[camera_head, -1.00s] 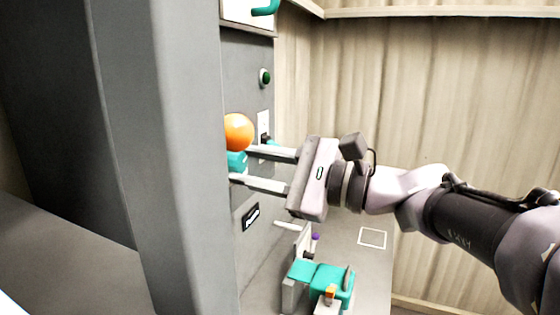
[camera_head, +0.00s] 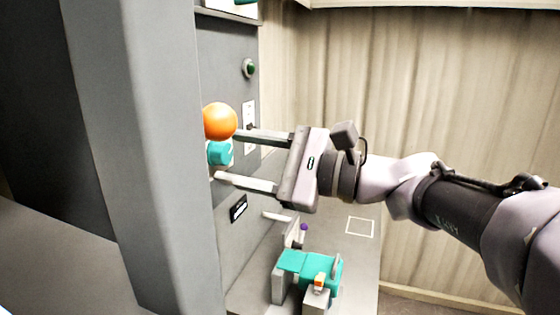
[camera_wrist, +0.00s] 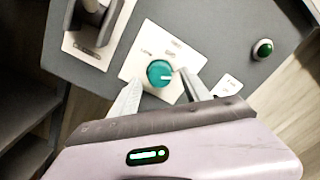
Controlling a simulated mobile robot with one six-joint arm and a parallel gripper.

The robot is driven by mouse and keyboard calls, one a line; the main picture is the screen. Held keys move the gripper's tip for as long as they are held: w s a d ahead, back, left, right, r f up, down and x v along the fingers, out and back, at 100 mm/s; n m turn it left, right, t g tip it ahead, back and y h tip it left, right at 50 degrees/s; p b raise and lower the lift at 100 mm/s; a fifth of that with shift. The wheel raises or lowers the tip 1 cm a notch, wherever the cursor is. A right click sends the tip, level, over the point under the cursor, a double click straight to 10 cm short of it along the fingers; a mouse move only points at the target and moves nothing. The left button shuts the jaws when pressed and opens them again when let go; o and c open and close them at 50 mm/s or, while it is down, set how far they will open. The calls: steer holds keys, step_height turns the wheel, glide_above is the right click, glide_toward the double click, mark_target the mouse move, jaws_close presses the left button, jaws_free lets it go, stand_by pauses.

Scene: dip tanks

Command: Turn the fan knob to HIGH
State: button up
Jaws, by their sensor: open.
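The fan knob (camera_wrist: 160,73) is a round teal dial on a white plate (camera_wrist: 131,69) in the wrist view. Its pale pointer mark points right. Small labels are printed around it, too blurred to read surely. My gripper (camera_wrist: 160,76) is open, with one finger on each side of the knob and a gap on both sides. In the head view the teal knob (camera_head: 219,154) sits on the grey panel, below an orange ball. My gripper (camera_head: 227,156) reaches in from the right, with its fingertips above and below the knob, apart from it.
The orange ball (camera_head: 220,121) is close to the upper finger. A green button (camera_head: 249,68) is higher on the panel. A teal fixture (camera_head: 308,266) stands on the shelf below. A grey post (camera_head: 145,150) fills the left.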

steer(key=b+v, duration=0.1)
steer(key=v, duration=1.5)
steer(key=shift+s+d+b, duration=0.2)
steer(key=shift+d+b, duration=0.1)
steer(key=shift+d, duration=0.05)
